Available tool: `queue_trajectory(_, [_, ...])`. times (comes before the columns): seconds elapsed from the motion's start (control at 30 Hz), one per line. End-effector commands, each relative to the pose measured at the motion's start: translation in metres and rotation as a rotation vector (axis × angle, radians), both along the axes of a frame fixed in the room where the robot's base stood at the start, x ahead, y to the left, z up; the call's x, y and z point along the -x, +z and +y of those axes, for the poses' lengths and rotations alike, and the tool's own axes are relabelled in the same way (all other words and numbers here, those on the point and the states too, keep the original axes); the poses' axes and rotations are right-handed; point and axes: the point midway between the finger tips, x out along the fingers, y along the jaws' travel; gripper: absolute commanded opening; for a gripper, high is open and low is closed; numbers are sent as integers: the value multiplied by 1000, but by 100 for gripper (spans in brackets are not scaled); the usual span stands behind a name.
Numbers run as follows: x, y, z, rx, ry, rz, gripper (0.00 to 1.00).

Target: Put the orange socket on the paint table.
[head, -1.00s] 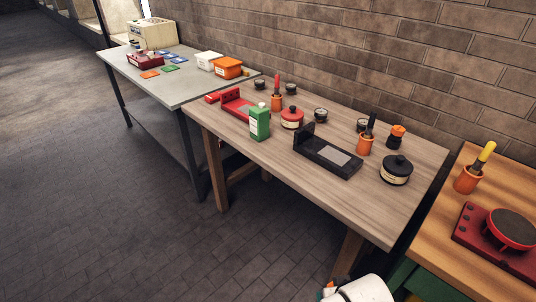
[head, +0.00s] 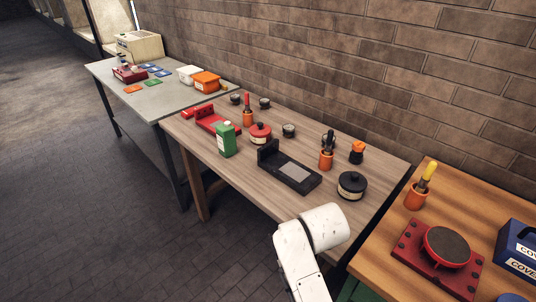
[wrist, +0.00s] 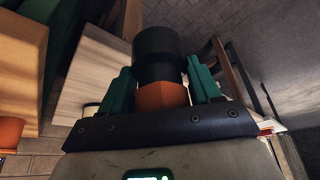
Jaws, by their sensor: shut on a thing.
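My gripper (wrist: 160,92) is shut on a black cylinder with an orange part near the palm, which I take for the orange socket (wrist: 160,97). Its teal fingers are on both sides of it. In the head view only my white arm shows, at the front edge of the middle table; gripper and held thing are hidden there. The middle wooden table (head: 222,178), which seems to be the paint table, bears a red pot (head: 260,134), a black pot (head: 352,186), a green bottle (head: 226,140) and a black fixture (head: 289,170). An orange-topped black piece (head: 357,152) stands near its back edge.
Left is a grey table (head: 150,105) with an orange box (head: 206,82). Right is a wooden bench (head: 377,250) with a red fixture (head: 437,262), an orange cup (head: 417,197) and a blue box (head: 518,252). A brick wall stands behind. The middle table's front right is bare.

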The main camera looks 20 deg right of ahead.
Motion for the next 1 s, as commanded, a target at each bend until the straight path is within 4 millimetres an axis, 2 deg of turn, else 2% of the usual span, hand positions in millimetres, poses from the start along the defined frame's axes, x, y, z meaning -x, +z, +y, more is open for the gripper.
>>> queue_trajectory(0.03, [-7,6,-18,-7,-82,-12,10])
queue_trajectory(0.17, [-7,32,-64,-9,-296,-10,10])
queue_trajectory(0.3, [7,57,-110,-8,-533,-8,10])
queue_trajectory(0.43, [27,75,-141,-7,-721,-6,10])
queue_trajectory(0.6, [46,91,-161,-3,-866,-2,10])
queue_trajectory(0.73, [51,95,-165,0,-901,1,10])
queue_trajectory(0.87, [43,91,-167,2,-900,1,10])
queue_trajectory(1.0, [19,76,-171,4,-898,3,10])
